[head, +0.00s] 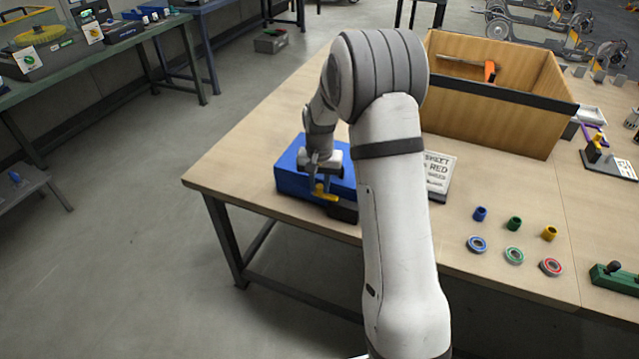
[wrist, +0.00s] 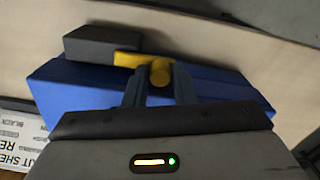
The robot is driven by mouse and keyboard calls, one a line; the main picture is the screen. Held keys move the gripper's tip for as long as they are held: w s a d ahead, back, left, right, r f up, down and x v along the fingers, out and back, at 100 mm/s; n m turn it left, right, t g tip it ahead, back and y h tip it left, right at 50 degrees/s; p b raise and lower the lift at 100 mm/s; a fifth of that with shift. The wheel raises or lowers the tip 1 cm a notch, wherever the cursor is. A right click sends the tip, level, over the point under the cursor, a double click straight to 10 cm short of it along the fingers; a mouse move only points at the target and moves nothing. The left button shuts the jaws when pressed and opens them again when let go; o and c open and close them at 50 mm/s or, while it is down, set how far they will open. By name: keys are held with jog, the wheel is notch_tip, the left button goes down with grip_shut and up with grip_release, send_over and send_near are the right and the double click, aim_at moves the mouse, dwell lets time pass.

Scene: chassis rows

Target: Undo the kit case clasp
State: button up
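The blue kit case (head: 293,179) lies on the wooden table near its left edge, partly hidden by my arm in the head view. It also fills the middle of the wrist view (wrist: 75,90). Its yellow clasp (head: 326,195) is on the near side, beside a dark block (wrist: 100,45). In the wrist view the clasp (wrist: 128,59) has a flat arm and a round knob. My gripper (wrist: 158,72) is above the case, its two fingers on either side of the knob, seemingly closed against it. The fingertips are small and dim in the head view.
A white card (head: 440,173) with printed text lies right of the case. A large wooden bin (head: 500,100) stands behind. Small coloured caps (head: 514,223) and rings (head: 514,255) lie to the right. The table's left edge is close to the case.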

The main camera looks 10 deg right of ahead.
grip_shut()
jog(key=s+d+n+b, duration=0.1)
jog(key=s+n+b, duration=0.2)
jog(key=n, duration=1.5)
jog(key=shift+s, duration=1.55)
